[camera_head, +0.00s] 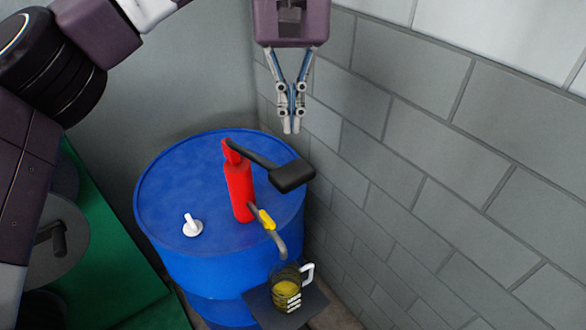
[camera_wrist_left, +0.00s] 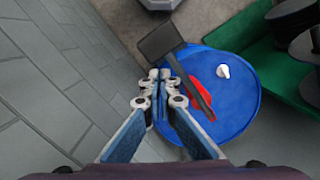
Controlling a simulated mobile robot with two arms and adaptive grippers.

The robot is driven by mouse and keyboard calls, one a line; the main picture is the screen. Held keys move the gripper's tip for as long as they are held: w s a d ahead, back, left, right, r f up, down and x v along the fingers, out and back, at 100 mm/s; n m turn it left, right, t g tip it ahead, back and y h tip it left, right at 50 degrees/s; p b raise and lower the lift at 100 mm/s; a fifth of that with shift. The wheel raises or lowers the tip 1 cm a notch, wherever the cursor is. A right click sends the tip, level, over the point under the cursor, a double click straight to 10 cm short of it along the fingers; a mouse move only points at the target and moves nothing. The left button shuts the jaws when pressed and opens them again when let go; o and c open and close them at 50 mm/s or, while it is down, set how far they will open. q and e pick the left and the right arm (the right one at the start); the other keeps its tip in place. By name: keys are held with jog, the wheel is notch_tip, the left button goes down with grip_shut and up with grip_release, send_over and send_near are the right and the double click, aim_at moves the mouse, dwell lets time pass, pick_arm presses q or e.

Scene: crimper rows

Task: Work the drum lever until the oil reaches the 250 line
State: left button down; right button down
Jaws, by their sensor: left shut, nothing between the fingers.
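A red hand pump (camera_head: 240,190) stands on a blue drum (camera_head: 170,180). Its dark lever (camera_head: 292,176) reaches out to the right with a broad black grip end; the lever also shows in the left wrist view (camera_wrist_left: 160,40). A curved grey spout (camera_head: 277,240) with a yellow part (camera_head: 266,219) points down over a clear measuring jug (camera_head: 287,289) holding yellow oil. White marks show on the jug, but I cannot read the level. My left gripper (camera_head: 291,130) is shut and empty, above and apart from the lever. My right gripper is not in view.
The jug stands on a dark platform (camera_head: 318,301) in front of the drum. A grey block wall (camera_head: 430,150) rises close on the right. A white cap (camera_head: 192,226) sits on the drum top. A green surface (camera_head: 105,260) lies at the left.

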pick_arm(q)
jog(key=shift+w+r, duration=0.2)
jog(key=shift+r, duration=2.25)
